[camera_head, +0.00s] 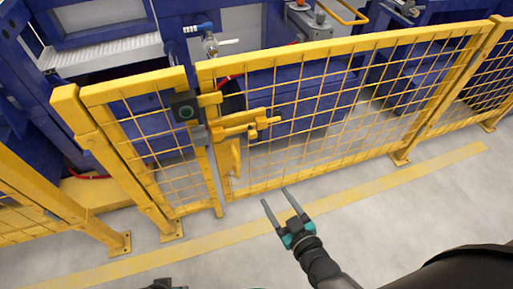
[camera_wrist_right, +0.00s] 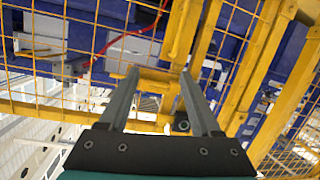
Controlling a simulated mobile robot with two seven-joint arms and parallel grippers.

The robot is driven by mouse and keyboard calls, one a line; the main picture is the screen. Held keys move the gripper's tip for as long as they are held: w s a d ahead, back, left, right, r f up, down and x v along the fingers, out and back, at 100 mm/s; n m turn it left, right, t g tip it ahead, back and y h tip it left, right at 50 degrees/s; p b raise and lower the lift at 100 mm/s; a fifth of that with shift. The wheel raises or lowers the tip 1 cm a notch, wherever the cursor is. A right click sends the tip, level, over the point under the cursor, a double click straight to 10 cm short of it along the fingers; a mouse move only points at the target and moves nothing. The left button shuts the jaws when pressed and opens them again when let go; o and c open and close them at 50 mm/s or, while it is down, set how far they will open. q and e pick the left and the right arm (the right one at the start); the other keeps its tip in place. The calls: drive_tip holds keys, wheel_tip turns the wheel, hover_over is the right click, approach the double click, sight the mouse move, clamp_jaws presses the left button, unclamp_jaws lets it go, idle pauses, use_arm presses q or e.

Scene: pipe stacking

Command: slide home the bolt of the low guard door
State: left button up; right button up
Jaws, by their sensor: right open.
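The low guard door (camera_head: 330,62) is a yellow mesh panel in a fence. Its yellow bolt (camera_head: 245,124) lies level near the door's left upright, with a small knob toward its right end. Whether the bolt's tip crosses the gap to the narrow left panel (camera_head: 150,140) I cannot tell. My right gripper (camera_head: 275,194) is open and empty, in front of and below the bolt, apart from it in the head view. In the right wrist view, the bolt area (camera_wrist_right: 150,84) shows beyond and between the open fingers (camera_wrist_right: 158,71). A dark piece at the head view's bottom edge may be my left gripper; its fingers are hidden.
A yellow handle (camera_head: 234,158) hangs below the bolt. Blue machinery (camera_head: 110,20) stands behind the fence. The grey floor (camera_head: 380,225) in front, with a yellow stripe, is clear.

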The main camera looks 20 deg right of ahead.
wheel_tip(320, 180, up, 6)
drive_tip(key=w+f+t+b, duration=0.1)
drive_tip(key=w+t+b, duration=0.1)
drive_tip(key=t, duration=0.1)
drive_tip(key=m+b, duration=0.1)
drive_tip(key=b, duration=0.3)
approach(254, 137)
drive_tip(key=shift+h, duration=0.4)
drive_tip(key=w, duration=0.7)
drive_tip(key=shift+w+a+r, duration=0.1)
drive_tip(key=shift+w+a, duration=0.1)
drive_tip(key=shift+a, duration=0.2)
use_arm(q)
drive_tip(key=w+r+t, duration=0.2)
drive_tip(key=w+r, duration=0.1)
drive_tip(key=r, duration=1)
drive_tip(key=shift+r, duration=0.15)
use_arm(e)
drive_tip(key=shift+w, duration=0.95)
clamp_jaws()
